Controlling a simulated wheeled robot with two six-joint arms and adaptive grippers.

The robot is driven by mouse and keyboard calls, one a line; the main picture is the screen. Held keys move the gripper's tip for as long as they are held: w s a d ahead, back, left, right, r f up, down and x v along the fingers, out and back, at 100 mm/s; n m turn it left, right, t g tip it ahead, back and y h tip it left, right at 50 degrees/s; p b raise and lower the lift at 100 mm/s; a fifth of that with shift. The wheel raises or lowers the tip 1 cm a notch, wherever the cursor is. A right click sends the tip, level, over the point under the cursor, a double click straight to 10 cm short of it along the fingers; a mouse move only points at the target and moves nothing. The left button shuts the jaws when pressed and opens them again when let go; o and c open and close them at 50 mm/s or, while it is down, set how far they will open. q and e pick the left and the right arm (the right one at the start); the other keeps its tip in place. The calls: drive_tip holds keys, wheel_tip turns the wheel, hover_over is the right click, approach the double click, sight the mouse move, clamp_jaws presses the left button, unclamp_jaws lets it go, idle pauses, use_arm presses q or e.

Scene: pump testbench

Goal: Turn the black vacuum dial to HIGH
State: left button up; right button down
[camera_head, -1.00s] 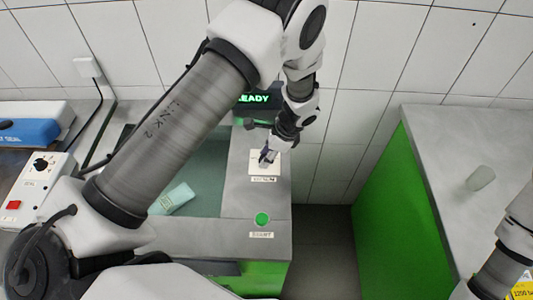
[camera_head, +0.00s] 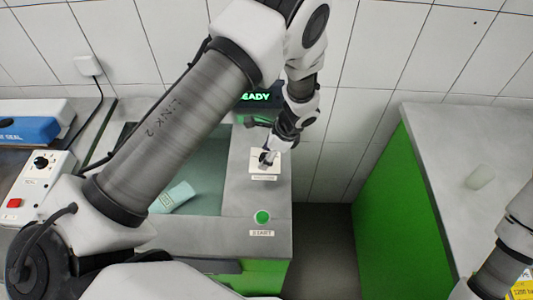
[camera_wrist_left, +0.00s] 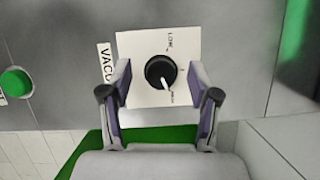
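The black vacuum dial (camera_wrist_left: 161,71) is a round knob on a white square plate (camera_wrist_left: 185,45) in the left wrist view. Its white pointer aims down and slightly right, toward a small, hard-to-read label. A "LOW" label is at the plate's upper edge. My left gripper (camera_wrist_left: 160,78) is open, with one finger on each side of the dial and visible gaps between. In the head view my left gripper (camera_head: 268,157) is over the plate (camera_head: 257,171) and largely hides the dial. My right gripper is out of view; only part of that arm shows at the right edge.
A green START button (camera_head: 262,217) is on the same grey bench, nearer to me. A screen (camera_head: 259,97) stands behind. A pale green block (camera_head: 173,197) lies in the recess at left. Another dial panel (camera_head: 40,175) with a red switch is at far left.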

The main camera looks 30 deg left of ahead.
use_arm(q)
drive_tip(key=v, duration=1.2)
drive_tip(key=shift+a, duration=0.1)
